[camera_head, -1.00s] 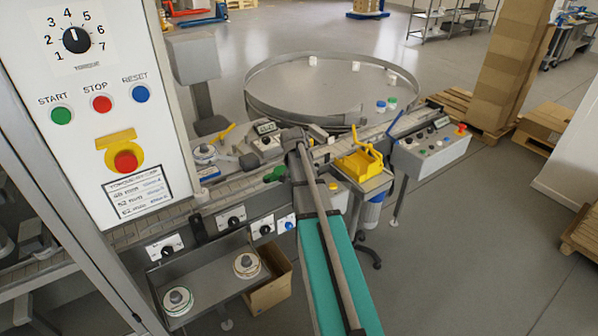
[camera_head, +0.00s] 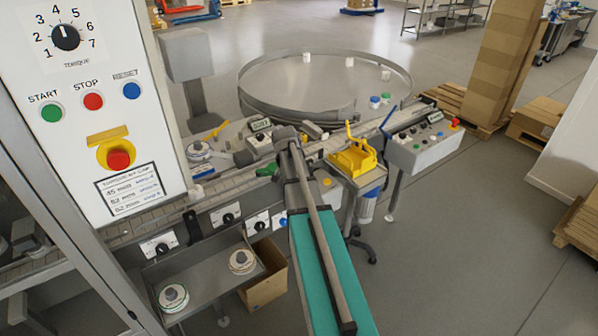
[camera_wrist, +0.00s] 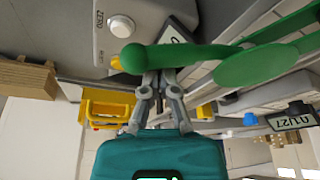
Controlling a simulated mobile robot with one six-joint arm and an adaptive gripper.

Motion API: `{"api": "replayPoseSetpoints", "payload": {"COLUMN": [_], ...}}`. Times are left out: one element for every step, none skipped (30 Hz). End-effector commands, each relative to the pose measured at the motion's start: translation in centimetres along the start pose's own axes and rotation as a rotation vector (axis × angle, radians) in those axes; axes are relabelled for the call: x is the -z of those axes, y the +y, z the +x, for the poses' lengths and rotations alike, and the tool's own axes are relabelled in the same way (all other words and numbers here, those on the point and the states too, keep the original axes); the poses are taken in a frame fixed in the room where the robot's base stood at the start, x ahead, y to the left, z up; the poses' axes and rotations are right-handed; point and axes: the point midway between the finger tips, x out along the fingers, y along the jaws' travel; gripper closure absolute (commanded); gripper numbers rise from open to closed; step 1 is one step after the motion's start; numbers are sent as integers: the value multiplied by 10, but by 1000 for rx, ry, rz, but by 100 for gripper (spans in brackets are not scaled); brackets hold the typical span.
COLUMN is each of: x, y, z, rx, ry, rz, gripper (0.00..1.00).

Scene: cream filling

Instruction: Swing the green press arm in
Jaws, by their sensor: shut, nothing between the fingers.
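The green press arm (camera_wrist: 205,62) crosses the top of the wrist view, with a rounded knob at its left end and a broad paddle toward the right. In the head view only a small green part of it (camera_head: 267,169) shows, just left of my arm's far end. My gripper (camera_wrist: 158,78) is shut and empty. Its fingertips are at the lower edge of the green arm near the knob end; I cannot tell whether they touch. In the head view my gripper is hidden by my own arm.
A yellow bin (camera_head: 354,160) stands right of my arm, beside a grey control box (camera_head: 424,147). A round turntable (camera_head: 325,85) lies behind the conveyor. A control panel (camera_head: 90,110) rises at left.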

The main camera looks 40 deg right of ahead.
Motion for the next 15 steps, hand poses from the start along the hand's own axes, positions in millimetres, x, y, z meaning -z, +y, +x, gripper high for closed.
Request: {"api": "replayPoseSetpoints", "payload": {"x": [0,0,1,1,2,4,5,7,9,12,14,18,21,25,30], "y": [0,0,0,0,0,0,0,1,2,2,2,4,4,5,7], "z": [0,0,0,1,1,2,2,3,4,5,6,8,9,11,13], "rx": [0,0,0,0,0,0,1,0,0,1,1,1,1,1,1], "ry": [0,0,0,0,0,0,0,0,0,0,0,0,0,0,0], "rz": [0,0,0,0,-1,-1,-1,-1,-1,-1,-1,0,0,0,0], "gripper": [100,100,100,100,100,100,100,100,100,100,100,100,100,100,100]}}
